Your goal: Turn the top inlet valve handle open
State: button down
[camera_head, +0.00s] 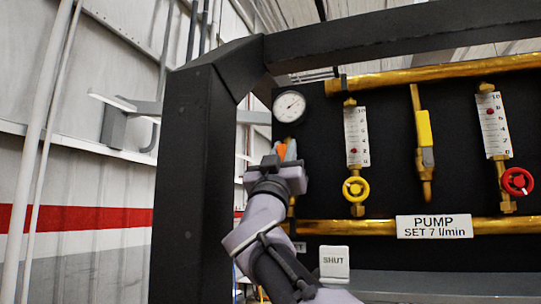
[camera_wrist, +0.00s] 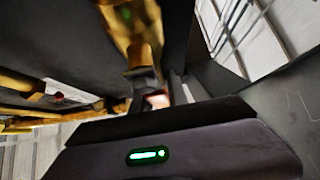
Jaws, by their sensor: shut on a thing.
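An orange valve handle (camera_head: 282,150) shows just above my gripper (camera_head: 283,160) in the head view, below the round gauge at the panel's left. My gripper is shut on this handle, and its fingers and wrist hide most of it. In the wrist view a brass valve body (camera_wrist: 135,35) hangs above the dark gripper body with its green light. How far the handle is turned cannot be told.
A round gauge (camera_head: 289,106) sits above the hand. To the right are a flowmeter (camera_head: 357,135) with a yellow knob (camera_head: 355,189), a yellow lever (camera_head: 424,128) and a red knob (camera_head: 517,181). A thick black frame post (camera_head: 195,190) stands close left. A SHUT tag (camera_head: 334,262) stands below.

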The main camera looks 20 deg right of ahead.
jog(key=shift+s+d+r+m+g+h, duration=0.2)
jog(key=shift+m+g+h, duration=0.25)
jog(key=shift+m, duration=0.35)
jog(key=shift+h, duration=0.25)
jog(key=c, duration=1.3)
grip_release()
jog(key=shift+f, duration=0.1)
jog(key=shift+f, duration=0.1)
jog(key=b+v, duration=0.5)
jog(key=v, duration=1.2)
jog(key=shift+s+a+b, duration=0.1)
jog(key=shift+b, duration=0.3)
